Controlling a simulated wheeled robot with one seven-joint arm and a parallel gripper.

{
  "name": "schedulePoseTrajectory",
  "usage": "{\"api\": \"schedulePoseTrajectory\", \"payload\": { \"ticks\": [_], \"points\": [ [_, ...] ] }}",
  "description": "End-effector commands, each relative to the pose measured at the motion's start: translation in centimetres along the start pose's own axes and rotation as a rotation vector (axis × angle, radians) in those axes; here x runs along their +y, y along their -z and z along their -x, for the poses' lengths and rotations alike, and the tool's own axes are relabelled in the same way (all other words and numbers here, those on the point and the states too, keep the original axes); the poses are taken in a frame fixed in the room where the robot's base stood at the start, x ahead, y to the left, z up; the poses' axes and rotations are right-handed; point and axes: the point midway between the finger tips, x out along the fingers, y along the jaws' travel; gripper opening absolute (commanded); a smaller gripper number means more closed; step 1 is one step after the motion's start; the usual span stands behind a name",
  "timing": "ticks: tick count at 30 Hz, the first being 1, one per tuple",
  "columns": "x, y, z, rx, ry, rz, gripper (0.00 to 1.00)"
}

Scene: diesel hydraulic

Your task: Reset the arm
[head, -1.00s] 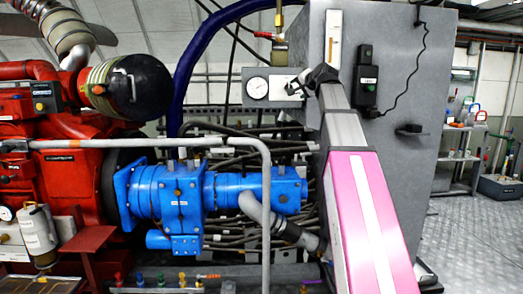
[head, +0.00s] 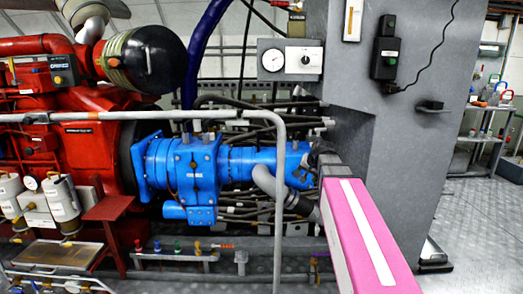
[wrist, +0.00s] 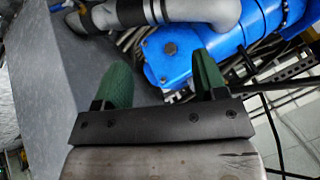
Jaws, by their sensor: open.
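My arm, with a pink-and-white link, rises from the bottom of the head view. My gripper (head: 306,167) is at its far end, in front of the right end of the blue pump housing (head: 190,172), and shows small and dark there. In the wrist view my gripper (wrist: 162,78) has two green fingers standing wide apart with nothing between them. Blue housing (wrist: 235,35) and a grey pipe (wrist: 165,12) lie beyond the fingers. I cannot tell the exact distance between the fingers and the housing.
A grey cabinet (head: 400,140) stands right of the pump, with a gauge (head: 272,61), a dial panel (head: 305,60) and a black switch box (head: 386,55). A grey railing (head: 280,200) crosses in front of the red engine (head: 90,150). Open floor (head: 485,230) lies right.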

Motion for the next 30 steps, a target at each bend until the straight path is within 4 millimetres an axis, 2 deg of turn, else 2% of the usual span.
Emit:
{"api": "schedulePoseTrajectory", "payload": {
  "ticks": [1, 9, 18, 21, 24, 30],
  "points": [
    [1.0, -2.3, -1.2, -0.035, -0.024, 0.018, 0.65],
    [5.8, -11.9, -6.2, -0.202, -0.137, 0.125, 0.65],
    [10.9, -22.8, -9.3, -0.398, -0.244, 0.249, 0.65],
    [12.3, -25.6, -9.7, -0.453, -0.271, 0.283, 0.65],
    [13.2, -27.6, -9.9, -0.492, -0.289, 0.309, 0.65],
    [14.0, -29.2, -10.1, -0.524, -0.304, 0.331, 0.65]
  ]
}}
